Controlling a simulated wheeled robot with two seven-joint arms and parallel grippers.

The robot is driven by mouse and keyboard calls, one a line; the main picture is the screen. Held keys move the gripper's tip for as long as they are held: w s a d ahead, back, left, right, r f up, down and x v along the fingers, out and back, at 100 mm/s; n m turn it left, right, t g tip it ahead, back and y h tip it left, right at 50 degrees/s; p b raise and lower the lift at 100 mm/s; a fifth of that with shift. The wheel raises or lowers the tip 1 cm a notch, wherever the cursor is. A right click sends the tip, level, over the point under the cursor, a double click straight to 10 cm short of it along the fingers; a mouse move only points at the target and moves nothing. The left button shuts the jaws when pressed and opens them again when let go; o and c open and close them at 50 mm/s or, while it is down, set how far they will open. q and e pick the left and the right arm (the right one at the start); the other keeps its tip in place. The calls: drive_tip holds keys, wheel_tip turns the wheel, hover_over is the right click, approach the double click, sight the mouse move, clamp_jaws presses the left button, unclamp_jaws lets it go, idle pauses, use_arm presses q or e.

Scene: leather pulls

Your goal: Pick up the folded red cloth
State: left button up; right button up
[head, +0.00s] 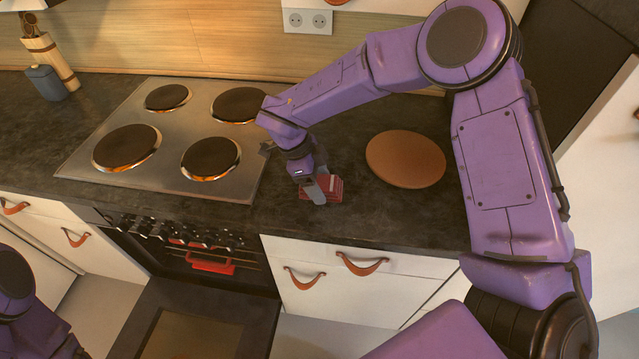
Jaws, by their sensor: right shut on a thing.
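The folded red cloth (332,188) is a small stack with light stripes on the dark counter, between the stove and a round wooden board. My right gripper (318,190) points down over it and is shut on it, with a finger across its near side. I cannot tell whether the cloth touches the counter or is slightly raised. My left arm shows only in part at the lower left, and its gripper is outside the picture.
The stove (180,140) with several round hotplates is to the left. The round wooden board (405,159) lies to the right. Below, the oven door (205,325) hangs open, with a red item (210,263) inside. White drawers (350,285) have leather pulls. A blue-grey jar (46,83) stands at the back left.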

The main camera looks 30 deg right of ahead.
drive_tip(key=shift+r, duration=0.1)
wheel_tip(320, 180, up, 3)
drive_tip(key=shift+w+f, duration=0.1)
drive_tip(key=shift+f, duration=0.1)
drive_tip(key=s+a+r+b, duration=0.4)
drive_tip(key=s+a+r, duration=0.4)
drive_tip(key=s+r, duration=0.2)
drive_tip(key=shift+s+a+r, duration=0.3)
drive_tip(key=shift+s+r, duration=0.05)
drive_tip(key=shift+s, duration=0.3)
drive_tip(key=shift+o, duration=0.5)
drive_tip(key=shift+w+f, duration=0.1)
